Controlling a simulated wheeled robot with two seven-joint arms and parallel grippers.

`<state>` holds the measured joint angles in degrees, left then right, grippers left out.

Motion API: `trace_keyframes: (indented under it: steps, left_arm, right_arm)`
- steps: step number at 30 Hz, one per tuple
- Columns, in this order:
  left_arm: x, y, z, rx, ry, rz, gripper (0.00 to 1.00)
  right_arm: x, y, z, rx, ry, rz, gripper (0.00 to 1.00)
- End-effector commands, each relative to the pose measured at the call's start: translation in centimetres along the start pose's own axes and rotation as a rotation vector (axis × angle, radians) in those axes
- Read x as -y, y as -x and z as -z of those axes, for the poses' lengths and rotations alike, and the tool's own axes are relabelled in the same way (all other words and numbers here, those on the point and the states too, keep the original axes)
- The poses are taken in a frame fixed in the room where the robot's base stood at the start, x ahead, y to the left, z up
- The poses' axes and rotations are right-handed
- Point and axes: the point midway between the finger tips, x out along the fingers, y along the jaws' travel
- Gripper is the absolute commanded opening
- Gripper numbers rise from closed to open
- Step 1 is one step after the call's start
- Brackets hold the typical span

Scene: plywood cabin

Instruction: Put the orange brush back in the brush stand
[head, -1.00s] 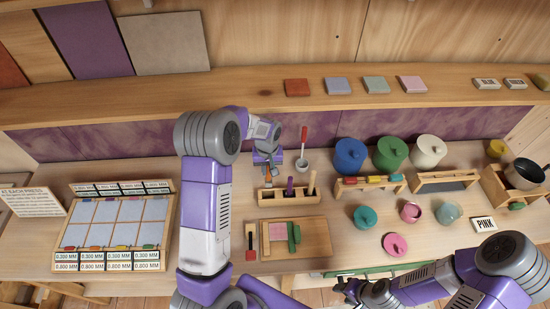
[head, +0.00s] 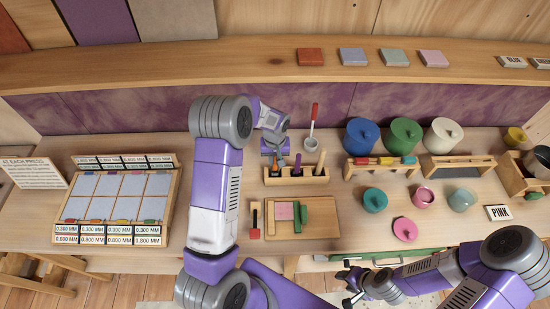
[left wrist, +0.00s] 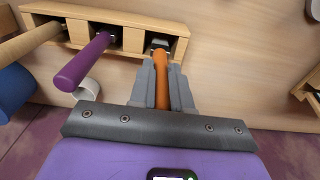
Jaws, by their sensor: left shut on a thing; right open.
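The wooden brush stand (head: 312,180) stands on the bench in the head view, with a purple-handled brush (head: 297,167) and a pale wooden-handled brush (head: 320,163) upright in it. My left gripper (head: 279,150) is above the stand's left end, shut on the orange brush (left wrist: 173,84). In the left wrist view the orange brush's dark lower end is at the end compartment of the stand (left wrist: 178,27), beside the purple brush (left wrist: 85,62). How deep it sits is unclear. My right gripper (head: 352,284) is open and empty near the bench's front edge.
A small white cup with a red-handled tool (head: 314,113) stands just behind the brush stand. A wooden board with coloured blocks (head: 325,217) lies in front. Lidded pots (head: 362,135) and a rack (head: 370,173) are to the right. A labelled panel (head: 119,190) is to the left.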

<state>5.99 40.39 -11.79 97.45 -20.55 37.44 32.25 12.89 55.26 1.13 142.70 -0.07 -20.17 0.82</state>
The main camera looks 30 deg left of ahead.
Motion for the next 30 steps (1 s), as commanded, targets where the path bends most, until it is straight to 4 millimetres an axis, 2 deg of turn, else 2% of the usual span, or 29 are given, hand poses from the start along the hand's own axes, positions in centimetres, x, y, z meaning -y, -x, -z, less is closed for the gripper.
trace_keyframes:
  steps: [4, 30]
  left_arm:
    - [0.0, -1.0, 0.0, 0.0, 0.0, 0.0, 0.0]
    - [-0.1, -1.7, -0.5, 0.0, -0.001, 0.0, 0.0]
  right_arm:
    - [-0.3, -0.8, 0.0, 0.0, 0.0, 0.0, 0.46]
    - [-0.6, -1.5, 0.1, 0.0, 0.0, 0.0, 0.46]
